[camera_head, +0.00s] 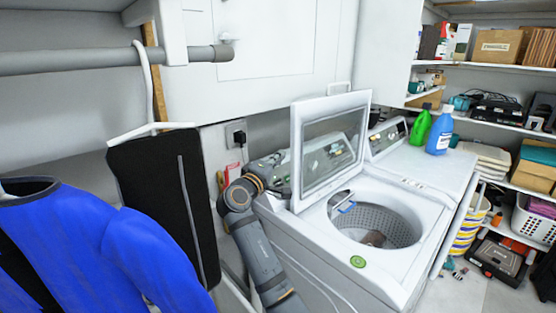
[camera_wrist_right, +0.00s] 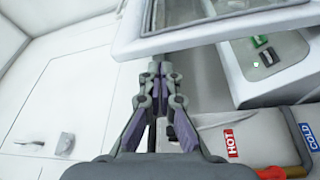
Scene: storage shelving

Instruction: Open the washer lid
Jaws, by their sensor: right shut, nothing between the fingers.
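The white washer (camera_head: 400,262) stands at the centre right, and its drum (camera_head: 385,225) is uncovered. Its lid (camera_head: 333,104), a white frame with a glass pane, is raised and stands tilted up at the left of the opening. My right gripper (camera_head: 283,165) is at the left, behind the lid, partly hidden by it. In the right wrist view my right gripper (camera_wrist_right: 157,68) is shut and empty, its fingertips just below the lid's edge (camera_wrist_right: 200,36). Whether they touch cannot be told. My left gripper is not in view.
A black garment (camera_head: 160,195) and a blue jacket (camera_head: 100,245) hang at the left. Stocked shelves (camera_head: 500,128) fill the right.

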